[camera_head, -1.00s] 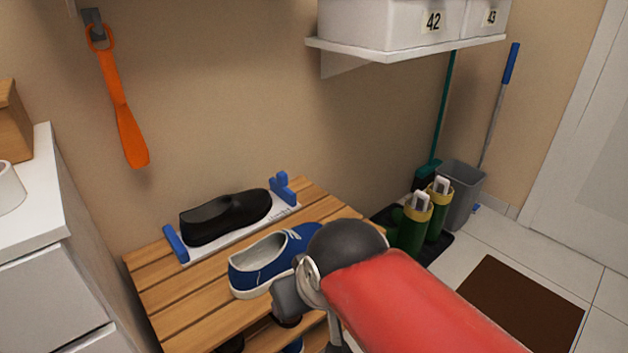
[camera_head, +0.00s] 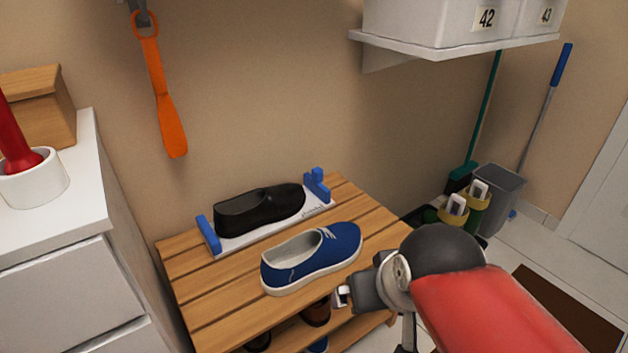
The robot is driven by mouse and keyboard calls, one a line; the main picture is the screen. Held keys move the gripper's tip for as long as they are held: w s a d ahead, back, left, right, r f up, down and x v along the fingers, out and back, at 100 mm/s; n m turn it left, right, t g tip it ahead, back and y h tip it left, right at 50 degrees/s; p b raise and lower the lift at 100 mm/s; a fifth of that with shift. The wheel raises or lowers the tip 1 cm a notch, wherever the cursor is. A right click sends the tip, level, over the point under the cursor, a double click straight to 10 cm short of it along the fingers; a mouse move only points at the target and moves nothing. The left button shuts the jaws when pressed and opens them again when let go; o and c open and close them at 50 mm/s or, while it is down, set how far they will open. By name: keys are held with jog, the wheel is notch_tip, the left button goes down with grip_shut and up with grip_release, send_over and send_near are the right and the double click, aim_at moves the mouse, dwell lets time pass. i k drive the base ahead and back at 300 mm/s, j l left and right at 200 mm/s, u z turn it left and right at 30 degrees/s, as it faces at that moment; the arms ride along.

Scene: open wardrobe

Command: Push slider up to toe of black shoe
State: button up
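The black shoe (camera_head: 258,211) lies on a white measuring board (camera_head: 262,234) on the slatted wooden bench. Its heel is at the left, by a blue end stop (camera_head: 208,233). Its toe points right toward the blue slider (camera_head: 318,186), which has a raised tab. A small gap seems to show between toe and slider. My gripper (camera_head: 342,296) is in front of the bench, right of and below the blue shoe, apart from the slider. Its fingers are small and mostly hidden by the wrist, so their opening is unclear.
A blue shoe (camera_head: 312,257) stands on the bench in front of the board, between it and my gripper. A white cabinet (camera_head: 60,230) is at the left. An orange shoehorn (camera_head: 165,100) hangs on the wall. A shelf (camera_head: 450,50) with boxes juts out at upper right.

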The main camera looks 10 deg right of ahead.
aim_at(313, 182)
jog(key=i+l+u, duration=0.45)
jog(key=i+l, duration=0.25)
jog(key=l, duration=0.1)
